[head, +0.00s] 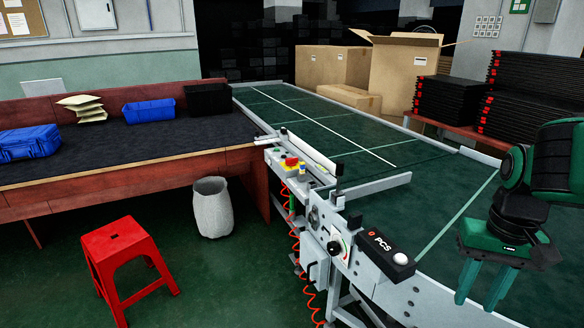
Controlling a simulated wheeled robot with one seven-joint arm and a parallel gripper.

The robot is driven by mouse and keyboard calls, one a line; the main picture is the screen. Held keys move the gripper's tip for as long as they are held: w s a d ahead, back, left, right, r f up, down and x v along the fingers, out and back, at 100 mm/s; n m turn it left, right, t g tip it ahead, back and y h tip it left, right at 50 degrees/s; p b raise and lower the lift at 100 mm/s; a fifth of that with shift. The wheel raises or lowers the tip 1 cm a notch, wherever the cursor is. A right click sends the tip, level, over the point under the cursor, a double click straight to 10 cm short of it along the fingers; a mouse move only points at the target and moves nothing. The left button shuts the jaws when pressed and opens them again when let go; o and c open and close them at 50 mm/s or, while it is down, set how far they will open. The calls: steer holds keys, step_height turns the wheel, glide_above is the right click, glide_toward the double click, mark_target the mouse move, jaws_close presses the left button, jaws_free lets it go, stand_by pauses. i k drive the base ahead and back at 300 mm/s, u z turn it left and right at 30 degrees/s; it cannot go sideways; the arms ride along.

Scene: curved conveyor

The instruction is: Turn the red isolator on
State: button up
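A red knob or handle on a yellow base (291,162) stands on the conveyor's near side rail, left of the picture's middle; it is the only red control I make out, and its switch position is too small to tell. My gripper (484,284) is at the lower right, over the green belt, with two green fingers pointing down. The fingers are apart with nothing between them. The gripper is far to the right of the red control and not touching it.
A black dial on a white panel (336,248) and a black box marked PCS (386,249) with a white button sit on the conveyor's side. The conveyor belt (440,190) is empty. A red stool (115,245), a grey bin (212,208) and a dark-topped workbench (110,160) stand left.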

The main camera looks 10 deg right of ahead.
mark_target(291, 162)
steer(key=u, duration=0.35)
steer(key=i, duration=0.3)
steer(key=u, duration=0.8)
steer(key=i, duration=2.4)
steer(key=z, duration=0.9)
steer(key=i, duration=0.7)
steer(key=z, duration=0.5)
